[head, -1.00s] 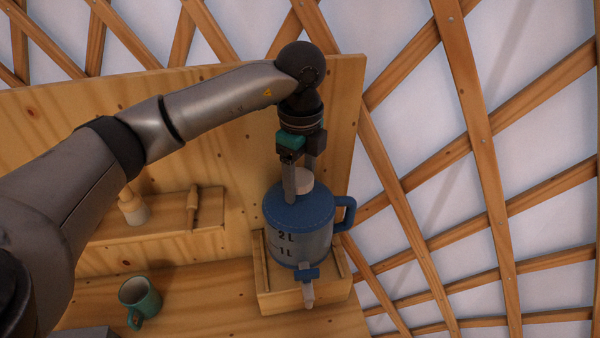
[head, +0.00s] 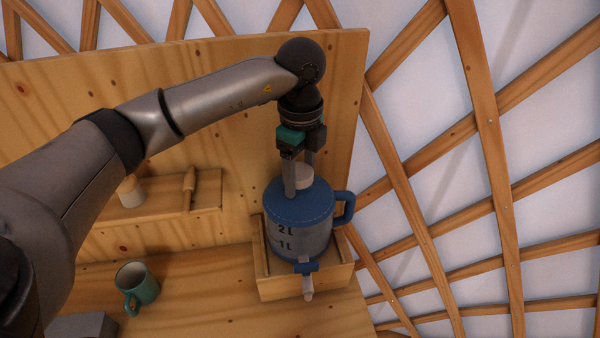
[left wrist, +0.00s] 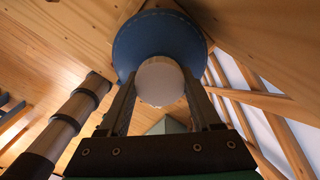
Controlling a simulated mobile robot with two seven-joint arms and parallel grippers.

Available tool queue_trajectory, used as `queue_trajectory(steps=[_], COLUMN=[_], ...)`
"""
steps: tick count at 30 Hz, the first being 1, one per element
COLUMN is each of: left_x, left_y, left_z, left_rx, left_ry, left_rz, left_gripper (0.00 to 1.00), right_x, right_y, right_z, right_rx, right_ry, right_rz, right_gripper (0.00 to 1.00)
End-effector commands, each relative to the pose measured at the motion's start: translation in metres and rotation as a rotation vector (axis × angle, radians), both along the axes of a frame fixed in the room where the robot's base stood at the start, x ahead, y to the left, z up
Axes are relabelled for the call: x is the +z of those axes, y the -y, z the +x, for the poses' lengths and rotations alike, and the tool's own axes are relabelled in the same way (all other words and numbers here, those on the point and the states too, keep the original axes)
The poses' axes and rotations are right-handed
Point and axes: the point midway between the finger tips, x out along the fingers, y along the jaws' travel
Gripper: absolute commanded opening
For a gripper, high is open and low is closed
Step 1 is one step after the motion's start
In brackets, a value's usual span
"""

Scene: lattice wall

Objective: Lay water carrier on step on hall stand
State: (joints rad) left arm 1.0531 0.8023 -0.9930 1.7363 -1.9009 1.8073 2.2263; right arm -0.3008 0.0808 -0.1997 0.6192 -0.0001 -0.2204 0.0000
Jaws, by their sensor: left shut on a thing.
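The water carrier (head: 301,240) is a grey jug with a blue lid, blue side handle, front tap and 2L and 1L marks. It is upright over the wooden step (head: 310,286), a pale open-topped box with raised edges at the hall stand's right end. Its tap hangs at the step's front. I cannot tell whether its base touches the step. My left gripper (head: 303,186) is shut on the carrier's pale cap from above. In the left wrist view the round cap (left wrist: 160,82) sits between the fingers with the blue lid behind. My right gripper is not in view.
The hall stand (head: 230,310) has a tall wooden back panel (head: 240,105). A green mug (head: 142,285) stands left on its top. A small shelf (head: 165,210) holds a pale jar (head: 131,192) and a wooden peg-like piece (head: 189,188). Lattice wall is on the right.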

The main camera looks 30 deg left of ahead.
Motion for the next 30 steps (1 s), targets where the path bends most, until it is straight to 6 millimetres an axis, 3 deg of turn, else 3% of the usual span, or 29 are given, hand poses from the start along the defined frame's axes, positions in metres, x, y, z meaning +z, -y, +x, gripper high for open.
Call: queue_trajectory(steps=[25,26,30], left_x=[-0.01,-0.01,-0.01], left_y=[0.0,0.0,0.0], left_z=[0.001,0.001,0.001], left_rx=[0.0,0.0,0.0], left_ry=[0.004,0.004,0.003], left_rz=[-0.002,-0.002,-0.001], left_gripper=[0.0,0.66,0.82], right_x=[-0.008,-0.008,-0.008], right_y=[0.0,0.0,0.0], right_z=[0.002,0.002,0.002], right_rx=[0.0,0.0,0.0], right_ry=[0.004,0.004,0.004], right_rz=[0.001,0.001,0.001], right_gripper=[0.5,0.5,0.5])
